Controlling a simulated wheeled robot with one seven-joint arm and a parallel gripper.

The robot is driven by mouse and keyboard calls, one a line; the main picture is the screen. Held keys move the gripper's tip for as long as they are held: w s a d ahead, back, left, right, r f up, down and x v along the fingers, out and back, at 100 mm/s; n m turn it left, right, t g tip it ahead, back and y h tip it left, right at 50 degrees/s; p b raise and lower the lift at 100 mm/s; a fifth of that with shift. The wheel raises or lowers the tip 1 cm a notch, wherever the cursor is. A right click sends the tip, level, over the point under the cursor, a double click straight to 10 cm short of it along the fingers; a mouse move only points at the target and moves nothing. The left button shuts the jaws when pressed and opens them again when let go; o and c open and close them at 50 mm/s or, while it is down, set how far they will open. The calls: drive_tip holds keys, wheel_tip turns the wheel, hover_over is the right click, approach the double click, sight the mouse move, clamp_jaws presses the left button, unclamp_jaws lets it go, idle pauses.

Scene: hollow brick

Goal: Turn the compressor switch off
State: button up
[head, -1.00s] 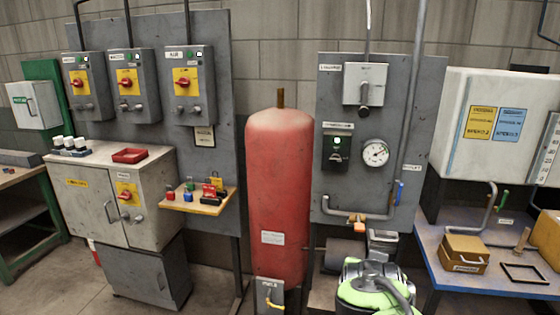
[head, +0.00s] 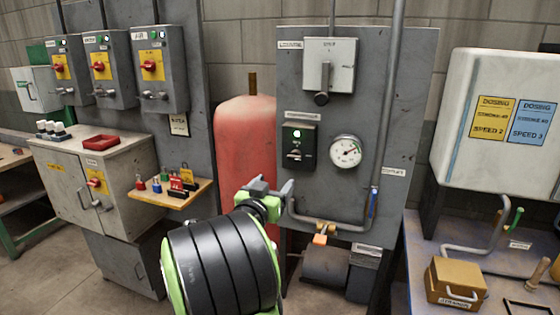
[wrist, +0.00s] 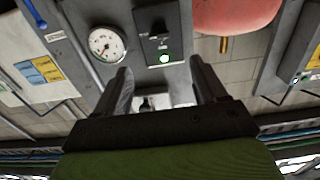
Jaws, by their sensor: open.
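A black switch box (head: 298,147) with a lit green lamp and a small control below it is on the grey panel (head: 262,60). Its label is too small to read, so I cannot confirm it is the compressor switch. It also shows upside down in the wrist view (wrist: 153,38), lamp lit. A grey box (head: 343,54) with a lever stands above it. A round gauge (head: 346,151) is to its right. My gripper (head: 268,187) is open and empty, below and left of the black box in the picture, apparently not touching it. In the wrist view my fingers (wrist: 161,70) are apart.
A red tank (head: 240,135) stands left of the panel. A small shelf (head: 180,196) holds padlocks. A blue bench (head: 420,290) with a yellow box (head: 455,283) is at right.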

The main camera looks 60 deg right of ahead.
sight(295, 159)
drive_tip(key=d+p, duration=0.1)
drive_tip(key=d, duration=0.4)
drive_tip(key=w+d+p, duration=0.1)
drive_tip(key=d, duration=0.3)
drive_tip(key=w+d+p, duration=0.1)
drive_tip(key=d, duration=0.4)
drive_tip(key=shift+d+p, duration=0.35)
drive_tip(key=c, duration=1.1)
drive_tip(key=shift+o, duration=0.2)
drive_tip(key=shift+n, duration=0.3)
drive_tip(key=n+b, duration=0.1)
drive_tip(key=n, duration=0.2)
drive_tip(key=shift+n, duration=0.3)
drive_tip(key=n, duration=0.4)
drive_tip(key=shift+s+n, duration=0.1)
drive_tip(key=shift+n, duration=0.2)
drive_tip(key=n, duration=0.2)
drive_tip(key=n+p, duration=0.1)
drive_tip(key=n, duration=0.1)
drive_tip(key=shift+r+n, duration=0.2)
drive_tip(key=shift+n, duration=0.1)
drive_tip(key=shift+n+p, duration=1.25)
drive_tip(key=shift+n, duration=0.95)
